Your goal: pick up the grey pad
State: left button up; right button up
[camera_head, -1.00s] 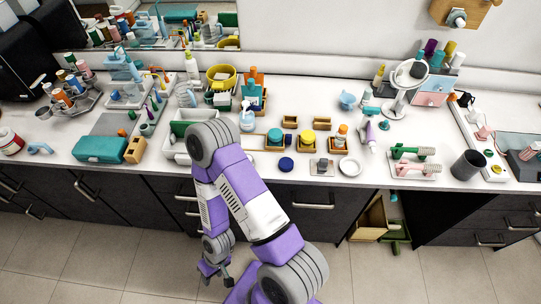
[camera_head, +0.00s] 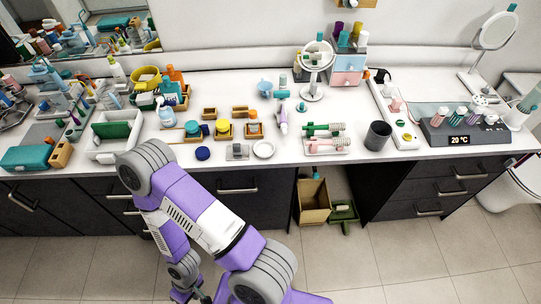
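A flat grey mat (camera_head: 40,133) lies on the counter at the far left, behind a teal case. A small dark grey square item (camera_head: 238,152) sits in a holder near the front edge, left of a white dish. I cannot tell for sure which is the grey pad. My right gripper is out of view.
The crowded counter holds the teal case (camera_head: 26,157), a white divided tray (camera_head: 115,135), a dark cup (camera_head: 377,136), a round mirror (camera_head: 317,57) and a display device (camera_head: 462,130).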

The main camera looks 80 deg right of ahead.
aim_at(237, 148)
jog(key=k, duration=0.35)
jog(key=z, duration=0.85)
